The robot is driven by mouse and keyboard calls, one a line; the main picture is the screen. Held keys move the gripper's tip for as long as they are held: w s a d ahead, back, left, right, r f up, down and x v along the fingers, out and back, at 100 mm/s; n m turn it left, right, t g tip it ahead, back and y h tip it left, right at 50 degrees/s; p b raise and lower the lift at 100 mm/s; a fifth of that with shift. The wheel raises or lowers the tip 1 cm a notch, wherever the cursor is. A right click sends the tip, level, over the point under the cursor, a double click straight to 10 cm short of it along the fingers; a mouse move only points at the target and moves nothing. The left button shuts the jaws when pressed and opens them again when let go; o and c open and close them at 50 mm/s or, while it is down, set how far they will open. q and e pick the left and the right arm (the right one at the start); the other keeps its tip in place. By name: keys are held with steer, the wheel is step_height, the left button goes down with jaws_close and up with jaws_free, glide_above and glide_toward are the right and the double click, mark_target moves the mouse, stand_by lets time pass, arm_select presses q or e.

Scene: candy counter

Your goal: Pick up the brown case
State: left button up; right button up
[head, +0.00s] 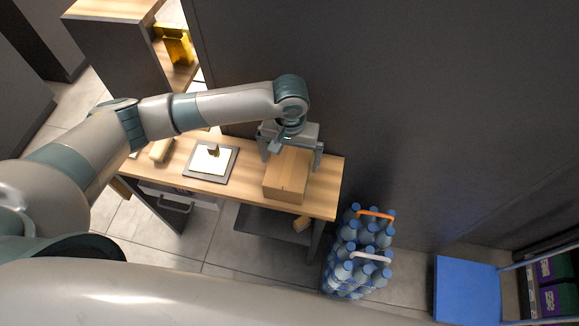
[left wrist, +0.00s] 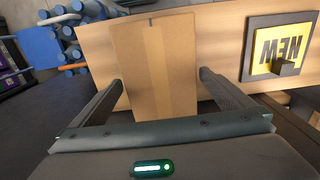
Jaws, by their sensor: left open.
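The brown case (head: 285,180) is a cardboard box lying on the wooden counter (head: 325,200), toward its right end. My left gripper (head: 291,165) is over the back part of the case, its two fingers apart, one on each side of it. In the left wrist view the case (left wrist: 154,65) lies between the open fingers (left wrist: 160,85), with a gap visible on each side. The fingers do not appear to press on it. My right gripper is not in view.
A framed sign (head: 211,162) lies left of the case and reads "NEW" in the left wrist view (left wrist: 280,48). Packs of blue bottles (head: 358,255) stand on the floor right of the counter. A dark wall (head: 400,110) rises behind. A blue panel (head: 467,290) is at lower right.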

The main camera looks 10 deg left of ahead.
arm_select(q)
step_height(320, 180, down, 3)
steer(key=shift+s+f+p, duration=0.1)
steer(key=shift+s+p, duration=0.05)
steer(key=shift+p, duration=0.5)
steer(key=shift+f, duration=0.55)
steer(key=c, duration=1.8)
steer(key=shift+r, duration=0.1)
steer(key=shift+c, duration=0.6)
steer(key=shift+r, duration=0.15)
